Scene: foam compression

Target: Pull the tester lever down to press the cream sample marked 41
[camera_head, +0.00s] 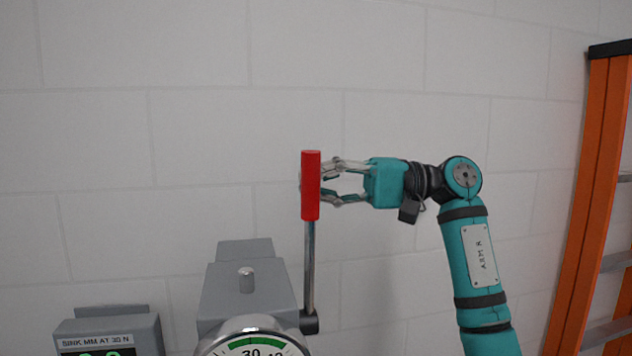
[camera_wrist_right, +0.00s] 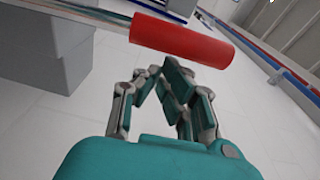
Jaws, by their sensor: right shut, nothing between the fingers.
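The tester lever stands upright with a red grip (camera_head: 311,186) on a metal rod (camera_head: 309,265), pivoted on the right side of the grey tester (camera_head: 225,290). My right gripper (camera_head: 322,184) is at the grip's height, its fingertips partly hidden behind the grip in the head view. In the right wrist view the red grip (camera_wrist_right: 182,40) lies across just past the fingertips (camera_wrist_right: 172,72). The fingers are shut with nothing between them; I cannot tell whether they touch the grip. The cream sample marked 41 and my left gripper are not in view.
A round dial (camera_head: 255,346) with a green band sits low on the tester's front. A grey display box (camera_head: 140,330) labelled "SINK MM AT 30 N" stands to its left. An orange ladder (camera_head: 598,180) leans at the right. The wall behind is bare.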

